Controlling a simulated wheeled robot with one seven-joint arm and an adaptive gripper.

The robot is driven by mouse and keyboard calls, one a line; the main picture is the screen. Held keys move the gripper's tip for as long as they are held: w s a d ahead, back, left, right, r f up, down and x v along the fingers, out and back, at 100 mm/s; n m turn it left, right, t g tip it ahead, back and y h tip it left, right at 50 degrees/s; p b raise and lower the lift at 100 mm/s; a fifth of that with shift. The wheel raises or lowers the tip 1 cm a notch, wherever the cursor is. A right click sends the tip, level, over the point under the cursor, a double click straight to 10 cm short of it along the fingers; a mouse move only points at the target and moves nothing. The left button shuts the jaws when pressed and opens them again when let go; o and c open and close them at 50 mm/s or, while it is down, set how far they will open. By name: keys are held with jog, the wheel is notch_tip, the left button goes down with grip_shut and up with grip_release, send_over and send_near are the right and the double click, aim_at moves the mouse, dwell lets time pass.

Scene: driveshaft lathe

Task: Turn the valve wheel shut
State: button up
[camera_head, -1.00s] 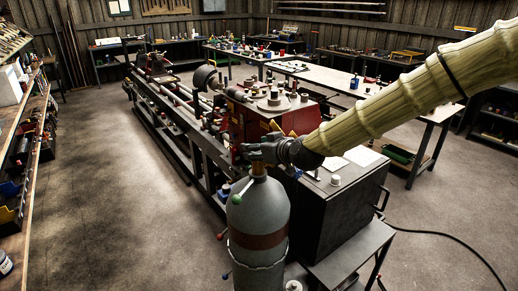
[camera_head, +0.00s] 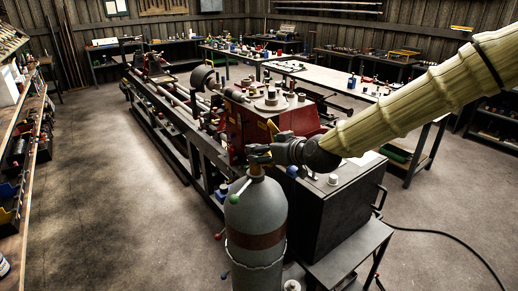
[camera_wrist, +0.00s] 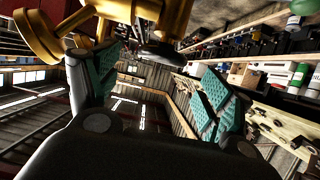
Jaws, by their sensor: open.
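A grey gas cylinder (camera_head: 256,215) with a brown band stands upright at the front centre of the head view. A brass valve (camera_head: 257,170) sits on its top. My gripper (camera_head: 258,153) is right at the valve's top, coming in from the right. In the wrist view the brass valve body (camera_wrist: 100,18) fills the upper left, close to the left finger. My gripper (camera_wrist: 155,82) is open, its two teal finger pads wide apart. A dark rounded part (camera_wrist: 165,52), possibly the valve wheel, shows beyond and between the fingers. Contact cannot be told.
A green knob (camera_head: 234,199) is on the cylinder's left shoulder. A red lathe (camera_head: 245,125) stands behind, with a dark cabinet (camera_head: 335,215) and a low grey table (camera_head: 350,256) to the right. A workbench (camera_head: 22,170) lines the left. The floor between is clear.

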jog(key=v, duration=0.6)
jog(key=shift+s+d, duration=0.1)
jog(key=shift+d, duration=0.1)
